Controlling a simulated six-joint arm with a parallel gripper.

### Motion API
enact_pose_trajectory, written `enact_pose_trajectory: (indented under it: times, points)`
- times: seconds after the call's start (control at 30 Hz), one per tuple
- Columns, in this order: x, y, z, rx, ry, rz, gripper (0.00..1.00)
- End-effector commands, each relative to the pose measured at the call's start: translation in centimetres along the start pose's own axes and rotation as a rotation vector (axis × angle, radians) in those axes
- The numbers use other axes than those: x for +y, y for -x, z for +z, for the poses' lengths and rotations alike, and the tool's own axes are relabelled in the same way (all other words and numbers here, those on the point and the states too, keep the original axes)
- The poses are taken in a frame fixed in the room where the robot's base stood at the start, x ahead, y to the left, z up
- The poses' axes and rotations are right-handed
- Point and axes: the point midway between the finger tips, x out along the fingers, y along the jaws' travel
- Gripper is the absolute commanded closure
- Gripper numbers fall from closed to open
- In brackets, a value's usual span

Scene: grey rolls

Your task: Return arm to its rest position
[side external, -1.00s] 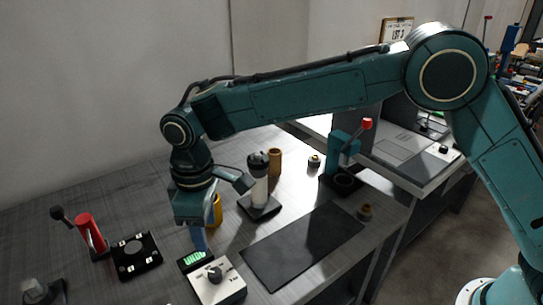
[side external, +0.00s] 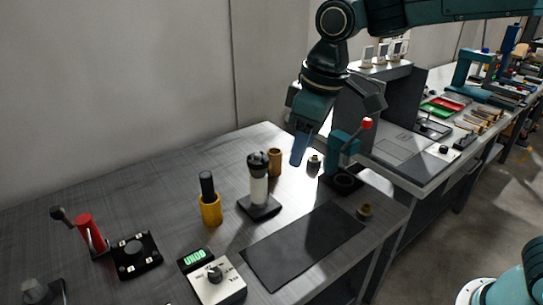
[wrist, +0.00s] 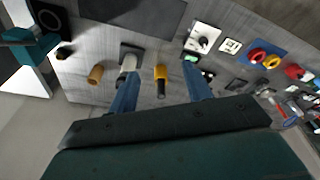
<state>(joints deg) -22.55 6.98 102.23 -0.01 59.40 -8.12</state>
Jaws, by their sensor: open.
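My gripper (side external: 301,148) is raised above the back right of the workbench in the side view, with its blue fingers pointing down. In the wrist view its two blue fingers (wrist: 160,92) are spread wide with nothing held between them. A yellow holder with a black-topped tool (side external: 209,207) stands upright on the bench, apart from my gripper; it also shows in the wrist view (wrist: 160,75). My arm reaches in from the upper right.
A white cylinder on a black stand (side external: 259,190), a brown cylinder (side external: 275,162) and a teal press with a red knob (side external: 338,157) stand near the back. A dark mat (side external: 303,245) lies in front. A dial box (side external: 217,283) and a red-handled device (side external: 91,233) are at left.

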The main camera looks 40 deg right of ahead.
Motion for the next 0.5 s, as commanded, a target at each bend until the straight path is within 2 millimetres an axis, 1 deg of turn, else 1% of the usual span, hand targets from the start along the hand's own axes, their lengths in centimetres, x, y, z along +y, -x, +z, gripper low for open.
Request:
enact_pose_trajectory:
  times: [0.03,0.2,0.4,0.5]
  points:
    - [0.6,0.9,1.1,0.015,-0.024,0.006,0.51]
    - [2.1,2.9,4.8,0.054,-0.101,0.024,0.51]
    - [3.4,4.7,9.3,0.103,-0.190,0.048,0.51]
    - [3.8,5.3,11.7,0.126,-0.234,0.061,0.51]
